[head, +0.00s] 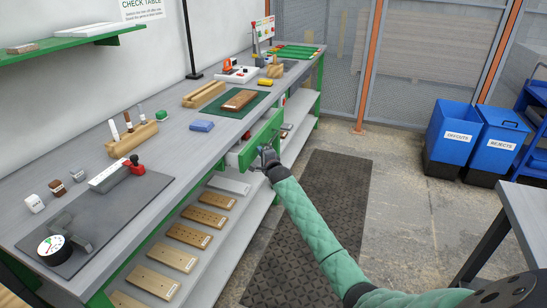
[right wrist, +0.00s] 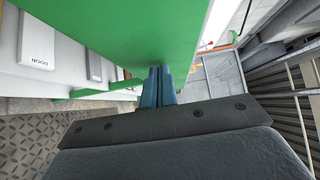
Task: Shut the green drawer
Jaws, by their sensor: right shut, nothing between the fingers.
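The green drawer (head: 262,139) sticks out from under the front edge of the workbench, standing partly open. Its green front panel also fills the top of the right wrist view (right wrist: 130,30). My right gripper (head: 266,157) is at the outer face of the drawer front, near its lower part. In the right wrist view its blue fingers (right wrist: 160,85) are closed together with nothing between them, and their tips are at or very near the green panel. I cannot tell for sure whether they touch. My left gripper is not in view.
Several drilled boards lie on the lower shelf (head: 260,212). Blue bins (head: 448,133) stand far right. A dark floor mat (head: 300,255) lies clear beside the bench.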

